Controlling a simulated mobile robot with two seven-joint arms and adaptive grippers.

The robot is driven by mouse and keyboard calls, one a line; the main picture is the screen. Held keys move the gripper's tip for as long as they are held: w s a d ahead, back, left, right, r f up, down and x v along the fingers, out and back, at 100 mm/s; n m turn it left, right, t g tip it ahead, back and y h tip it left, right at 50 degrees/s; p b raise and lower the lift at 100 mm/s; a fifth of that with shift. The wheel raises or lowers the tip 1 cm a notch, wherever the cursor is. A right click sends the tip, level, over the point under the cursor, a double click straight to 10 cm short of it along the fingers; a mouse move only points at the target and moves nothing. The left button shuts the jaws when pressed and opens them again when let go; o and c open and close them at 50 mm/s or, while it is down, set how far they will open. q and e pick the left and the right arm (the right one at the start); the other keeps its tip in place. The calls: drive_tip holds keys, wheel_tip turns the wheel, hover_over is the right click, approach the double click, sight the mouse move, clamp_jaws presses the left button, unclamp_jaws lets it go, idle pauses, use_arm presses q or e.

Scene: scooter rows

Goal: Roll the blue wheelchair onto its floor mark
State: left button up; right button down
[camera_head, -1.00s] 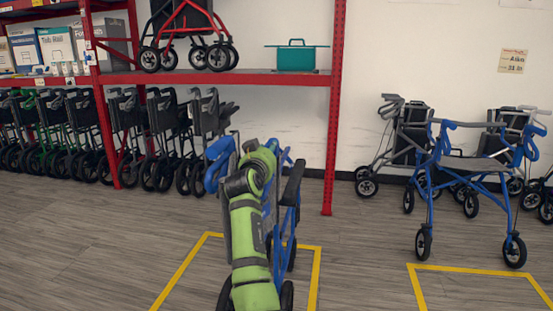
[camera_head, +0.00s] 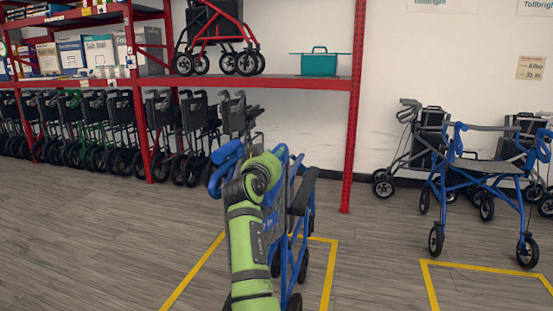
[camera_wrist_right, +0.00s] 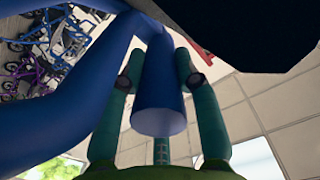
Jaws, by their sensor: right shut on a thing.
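The blue wheelchair (camera_head: 278,222) stands upright in the middle of the head view, partly hidden by my green right arm. Its visible wheels are between the side lines of a yellow floor outline (camera_head: 331,275), in front of its back line; the outline's near edge is out of view. In the head view, the arm hides my right gripper. In the right wrist view my right gripper (camera_wrist_right: 158,85) is shut around a blue push handle (camera_wrist_right: 158,115), one finger on each side. My left gripper is not in view.
A blue rollator (camera_head: 485,185) stands at the right behind a second yellow outline (camera_head: 428,285). A red shelf rack (camera_head: 352,150) stands behind, with folded wheelchairs (camera_head: 75,130) under it at the left. The floor left of the wheelchair is clear.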

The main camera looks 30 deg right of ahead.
drive_tip(key=shift+r, duration=0.3)
drive_tip(key=c, duration=0.9)
unclamp_jaws()
drive_tip(key=shift+s, duration=0.1)
drive_tip(key=shift+a+f, duration=0.1)
drive_tip(key=shift+f, duration=0.1)
drive_tip(key=shift+s+a, duration=0.2)
drive_tip(key=shift+a, duration=0.05)
drive_tip(key=v, duration=0.6)
drive_tip(key=shift+s+a+r, duration=0.1)
drive_tip(key=shift+s+a, duration=0.15)
drive_tip(key=shift+s, duration=0.05)
